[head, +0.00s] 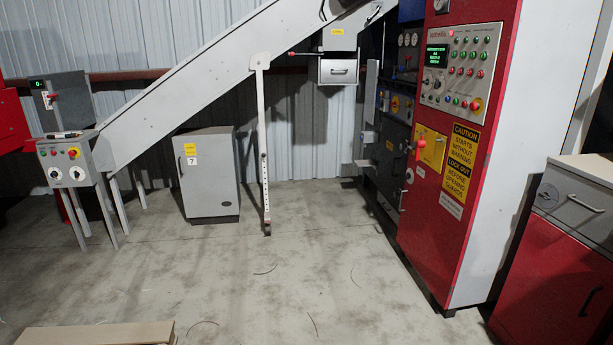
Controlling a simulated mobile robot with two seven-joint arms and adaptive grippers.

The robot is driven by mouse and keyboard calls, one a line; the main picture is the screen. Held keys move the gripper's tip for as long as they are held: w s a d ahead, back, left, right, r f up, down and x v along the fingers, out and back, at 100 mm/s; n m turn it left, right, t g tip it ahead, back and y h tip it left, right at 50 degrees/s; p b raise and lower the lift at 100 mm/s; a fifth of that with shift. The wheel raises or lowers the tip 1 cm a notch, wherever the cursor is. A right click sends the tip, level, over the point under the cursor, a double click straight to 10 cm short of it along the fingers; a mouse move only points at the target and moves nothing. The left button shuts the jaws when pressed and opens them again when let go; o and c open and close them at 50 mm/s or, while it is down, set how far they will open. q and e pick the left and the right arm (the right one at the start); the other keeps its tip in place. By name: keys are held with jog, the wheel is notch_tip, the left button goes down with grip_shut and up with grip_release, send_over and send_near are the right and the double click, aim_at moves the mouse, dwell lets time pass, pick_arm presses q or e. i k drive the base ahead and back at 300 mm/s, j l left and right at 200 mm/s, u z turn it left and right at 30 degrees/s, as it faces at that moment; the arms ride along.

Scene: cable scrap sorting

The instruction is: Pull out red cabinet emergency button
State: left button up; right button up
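The tall red cabinet (438,220) stands on the right, with a grey control panel (458,68) high on its front. A red emergency button (476,104) sits at the lower right of that panel. It is too small here to tell whether it is pressed in or out. Neither of my grippers shows in the head view.
A grey control box (70,160) with buttons stands at left below a sloping conveyor (200,85). A grey numbered cabinet (207,170) stands by the back wall. A red-fronted cabinet (550,275) is at right. The concrete floor (290,270) is mostly clear, with several wire scraps.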

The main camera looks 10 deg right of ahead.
aim_at(473, 105)
jog(key=i+z, duration=0.15)
jog(key=i, duration=0.55)
jog(key=i+j+z, duration=0.15)
jog(key=i, duration=0.6)
jog(key=i+l+z, duration=0.25)
jog(key=i, duration=0.35)
jog(key=i+z, duration=0.3)
jog(key=i, duration=0.35)
